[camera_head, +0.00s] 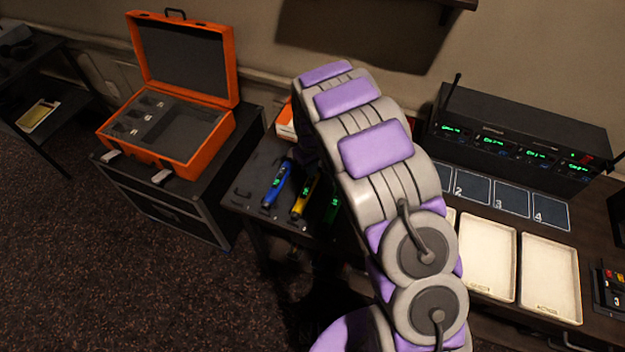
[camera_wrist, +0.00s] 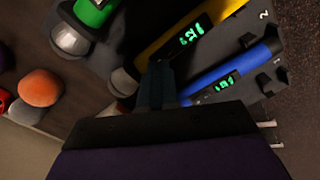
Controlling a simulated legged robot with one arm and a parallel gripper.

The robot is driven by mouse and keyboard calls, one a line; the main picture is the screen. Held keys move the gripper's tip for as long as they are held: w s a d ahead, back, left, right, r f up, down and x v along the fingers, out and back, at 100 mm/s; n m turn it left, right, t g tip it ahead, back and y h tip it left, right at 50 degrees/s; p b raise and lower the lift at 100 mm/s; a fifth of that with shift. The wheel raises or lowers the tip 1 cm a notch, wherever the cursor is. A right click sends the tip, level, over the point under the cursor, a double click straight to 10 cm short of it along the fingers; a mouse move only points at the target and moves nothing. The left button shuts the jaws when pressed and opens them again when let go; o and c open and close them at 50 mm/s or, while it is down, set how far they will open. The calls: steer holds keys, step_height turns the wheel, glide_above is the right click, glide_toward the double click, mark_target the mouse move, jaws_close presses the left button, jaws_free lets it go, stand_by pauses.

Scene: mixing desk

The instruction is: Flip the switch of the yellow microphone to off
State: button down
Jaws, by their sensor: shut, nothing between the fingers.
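The yellow microphone (camera_head: 304,198) lies on the dark desk between the blue microphone (camera_head: 277,186) and the green microphone (camera_head: 333,204). In the wrist view the yellow microphone (camera_wrist: 222,13) runs from the upper right toward the middle, with a lit green display. The blue microphone (camera_wrist: 240,72) lies below it, and the green one (camera_wrist: 92,12) is at the top left. My gripper (camera_wrist: 157,66) is shut and empty, its tips close over the yellow microphone's lower-left part. I cannot tell whether they touch it. The switch is not clearly visible. My arm hides the gripper in the head view.
Rounded orange (camera_wrist: 39,87) and other coloured pieces lie at the wrist view's left. An open orange case (camera_head: 190,150) stands left of the desk. A receiver rack (camera_head: 520,115), numbered pads (camera_head: 511,200) and cream trays (camera_head: 550,278) are on the right.

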steer(key=shift+f, duration=0.85)
stand_by(0.7)
steer(key=shift+r+p, duration=1.2)
steer(key=shift+r, duration=2.3)
steer(key=shift+r, duration=0.1)
steer(key=s+d+r+m, duration=0.5)
steer(key=s+d+r, duration=0.7)
steer(key=s+r, duration=0.35)
steer(key=s+d+r+m+g, duration=0.1)
steer(key=s+d+r, duration=0.1)
steer(key=s, duration=1)
steer(key=s+d+r+m, duration=0.2)
steer(key=s+r, duration=0.1)
steer(key=s, duration=0.9)
steer(key=shift+s+r+g, duration=0.2)
steer(key=shift+r+g, duration=0.05)
steer(key=shift+g, duration=0.15)
steer(key=shift+d, duration=0.1)
